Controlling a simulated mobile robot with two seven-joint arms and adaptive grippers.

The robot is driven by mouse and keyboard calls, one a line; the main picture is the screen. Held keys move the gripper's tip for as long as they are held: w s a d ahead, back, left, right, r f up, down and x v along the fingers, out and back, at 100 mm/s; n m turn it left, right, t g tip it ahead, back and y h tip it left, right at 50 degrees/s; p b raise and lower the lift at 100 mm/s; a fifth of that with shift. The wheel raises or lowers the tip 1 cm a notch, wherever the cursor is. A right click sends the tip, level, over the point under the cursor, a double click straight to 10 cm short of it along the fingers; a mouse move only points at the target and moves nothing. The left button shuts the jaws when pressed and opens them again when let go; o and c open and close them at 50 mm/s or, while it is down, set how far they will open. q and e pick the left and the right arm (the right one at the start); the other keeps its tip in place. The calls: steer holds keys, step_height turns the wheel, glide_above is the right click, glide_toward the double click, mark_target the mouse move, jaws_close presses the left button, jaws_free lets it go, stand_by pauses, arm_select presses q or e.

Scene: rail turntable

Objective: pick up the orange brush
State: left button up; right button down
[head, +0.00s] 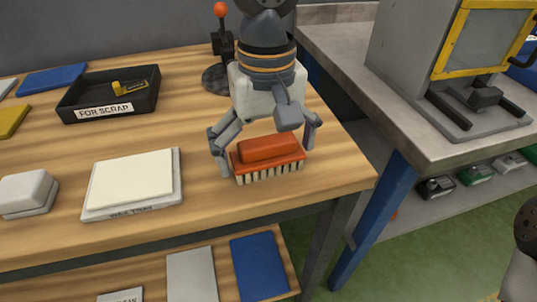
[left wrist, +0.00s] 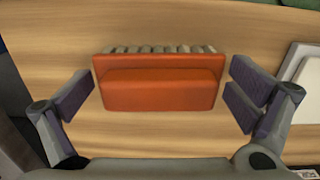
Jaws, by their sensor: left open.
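The orange brush (head: 268,155) lies bristles down on the wooden table near its front right corner. It has a raised orange grip on top and pale bristles along its edge. My left gripper (head: 264,146) is open, with one finger at each end of the brush. In the left wrist view the brush (left wrist: 160,82) lies between the open fingers of my left gripper (left wrist: 165,97), with a gap at each side.
A pale pad on a white labelled tray (head: 90,213) lies left of the brush. A black "FOR SCRAP" bin (head: 67,108) holds a yellow item. A red-knobbed lever stand (head: 221,45) is behind my arm. A grey machine with a yellow-framed window (head: 405,50) stands on the right bench.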

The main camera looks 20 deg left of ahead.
mark_target(267, 140)
arm_select(q)
steer(key=c, duration=0.9)
steer(key=shift+r, duration=0.2)
step_height(267, 140, up, 3)
steer(key=shift+w+p, duration=0.1)
steer(key=shift+p, duration=0.25)
steer(key=s+r+p, duration=0.1)
steer(key=s+r, duration=0.2)
steer(key=s, duration=0.1)
steer(key=s+d+r+p, duration=0.1)
steer(key=s+r, duration=0.2)
steer(key=s, duration=0.2)
steer(key=s+d+r+p, duration=0.1)
steer(key=s+r+p, duration=0.1)
steer(key=s, duration=0.3)
steer(key=shift+d+r, duration=0.15)
steer(key=shift+r, duration=0.6)
arm_select(e)
steer(key=w+r+t, duration=0.2)
steer(key=w+r, duration=0.4)
